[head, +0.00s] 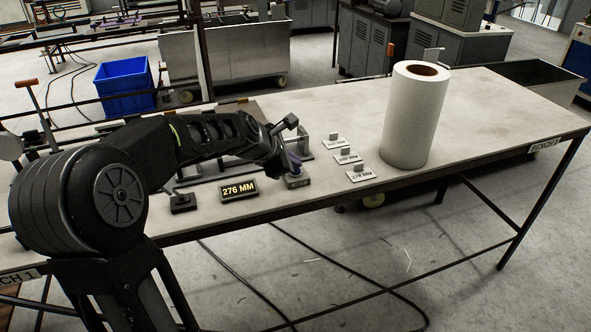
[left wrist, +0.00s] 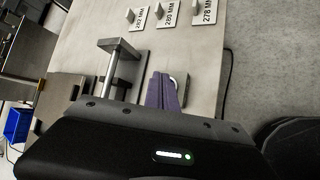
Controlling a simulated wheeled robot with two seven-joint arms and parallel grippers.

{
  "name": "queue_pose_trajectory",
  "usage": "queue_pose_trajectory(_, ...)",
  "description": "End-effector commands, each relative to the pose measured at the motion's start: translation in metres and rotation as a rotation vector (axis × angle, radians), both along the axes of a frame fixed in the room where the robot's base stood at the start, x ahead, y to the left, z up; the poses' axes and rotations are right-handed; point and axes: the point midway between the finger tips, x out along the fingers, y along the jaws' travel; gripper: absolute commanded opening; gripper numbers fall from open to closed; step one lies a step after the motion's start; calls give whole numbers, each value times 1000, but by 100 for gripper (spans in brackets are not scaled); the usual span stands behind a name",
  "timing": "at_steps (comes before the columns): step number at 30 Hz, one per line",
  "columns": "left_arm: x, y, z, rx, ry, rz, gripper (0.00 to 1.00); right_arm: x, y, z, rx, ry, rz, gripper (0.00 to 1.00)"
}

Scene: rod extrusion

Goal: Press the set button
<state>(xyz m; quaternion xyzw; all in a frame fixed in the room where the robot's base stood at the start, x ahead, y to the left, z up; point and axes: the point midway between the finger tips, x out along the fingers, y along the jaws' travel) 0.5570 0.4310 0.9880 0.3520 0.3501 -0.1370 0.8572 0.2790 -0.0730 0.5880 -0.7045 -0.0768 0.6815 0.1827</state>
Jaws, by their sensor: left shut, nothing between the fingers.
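A small grey box (head: 299,183), apparently the set button's housing, sits near the front edge of the bench. My left gripper (head: 294,166) points down right over it, with its fingers shut and empty. I cannot tell whether the fingertips touch the button, since the gripper covers its top. In the left wrist view the purple fingers (left wrist: 161,92) are together, with a pale curved part beside them that I cannot identify for certain. A black display (head: 239,190) reading 276 MM stands left of the box. My right gripper is not in view.
Several label plates, one reading 278 MM (head: 361,174), stand right of the box. A metal fixture (left wrist: 118,60) lies behind the fingers. A large white roll (head: 414,115) stands upright farther right. The bench (head: 480,110) is clear beyond it. A small black device (head: 183,203) sits left of the display.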

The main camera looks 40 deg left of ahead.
Motion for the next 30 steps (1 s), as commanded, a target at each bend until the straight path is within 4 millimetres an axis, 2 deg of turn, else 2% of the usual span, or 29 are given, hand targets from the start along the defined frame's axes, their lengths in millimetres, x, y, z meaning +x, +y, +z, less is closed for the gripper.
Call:
queue_pose_trajectory(16,0,0,-8,-1,1,1,0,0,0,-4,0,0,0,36)
queue_pose_trajectory(25,0,0,-7,-1,2,0,0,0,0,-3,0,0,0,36)
queue_pose_trajectory(30,0,0,0,-1,2,0,0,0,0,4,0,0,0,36)
